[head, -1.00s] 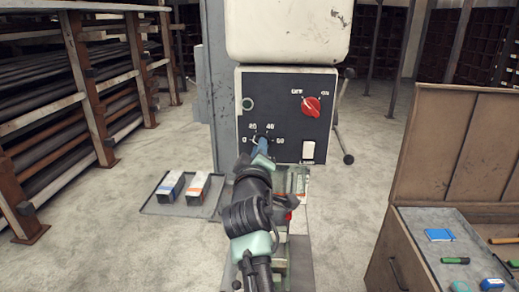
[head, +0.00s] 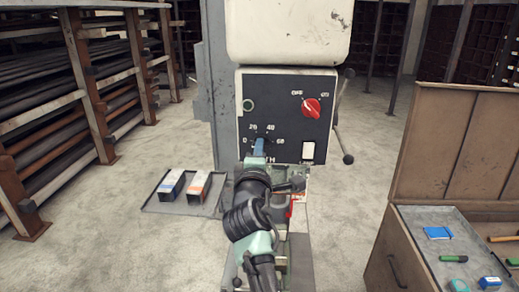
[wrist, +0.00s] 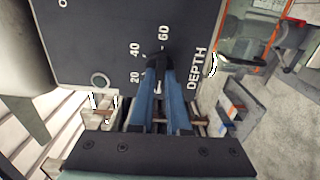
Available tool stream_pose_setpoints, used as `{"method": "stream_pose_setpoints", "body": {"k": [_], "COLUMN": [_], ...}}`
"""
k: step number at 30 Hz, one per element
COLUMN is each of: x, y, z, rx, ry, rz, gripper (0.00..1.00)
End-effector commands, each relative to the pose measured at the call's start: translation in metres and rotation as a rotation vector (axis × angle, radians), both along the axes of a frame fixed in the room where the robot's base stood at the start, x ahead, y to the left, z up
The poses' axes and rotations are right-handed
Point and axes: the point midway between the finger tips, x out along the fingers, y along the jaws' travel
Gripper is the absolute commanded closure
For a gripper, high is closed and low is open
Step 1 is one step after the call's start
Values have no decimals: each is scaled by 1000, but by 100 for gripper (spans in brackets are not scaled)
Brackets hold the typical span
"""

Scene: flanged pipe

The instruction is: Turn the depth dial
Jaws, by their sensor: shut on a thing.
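The depth dial (wrist: 158,61) is a small black knob on the dark control panel, ringed by printed marks, with the word DEPTH beside it. In the wrist view, the two blue fingers of my gripper (wrist: 165,68) are shut on the dial, one on each side. In the head view, my gripper (head: 259,148) reaches up to the panel just below the 20 and 40 marks. The fingers and wrist cover most of the dial there, and I cannot tell which mark it points to.
A lever (head: 344,125) stands at the machine's right side. A tray (head: 152,207) with two boxes lies left. A tool chest (head: 378,243) stands right.

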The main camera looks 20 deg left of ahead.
Motion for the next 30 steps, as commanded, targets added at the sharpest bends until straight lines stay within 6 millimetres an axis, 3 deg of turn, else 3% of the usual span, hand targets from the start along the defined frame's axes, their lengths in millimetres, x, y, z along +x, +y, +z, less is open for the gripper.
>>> {"method": "stream_pose_setpoints", "body": {"k": [13, 14, 18, 30], "x": [0, 0, 0, -3], "y": [0, 0, 0, -1], "z": [-1, -1, -1, -1], "rx": [-12, -12, -11, -9], "ry": [-2, -2, -2, -2], "rz": [0, 0, 0, 0], "gripper": [100, 82, 56, 55]}}
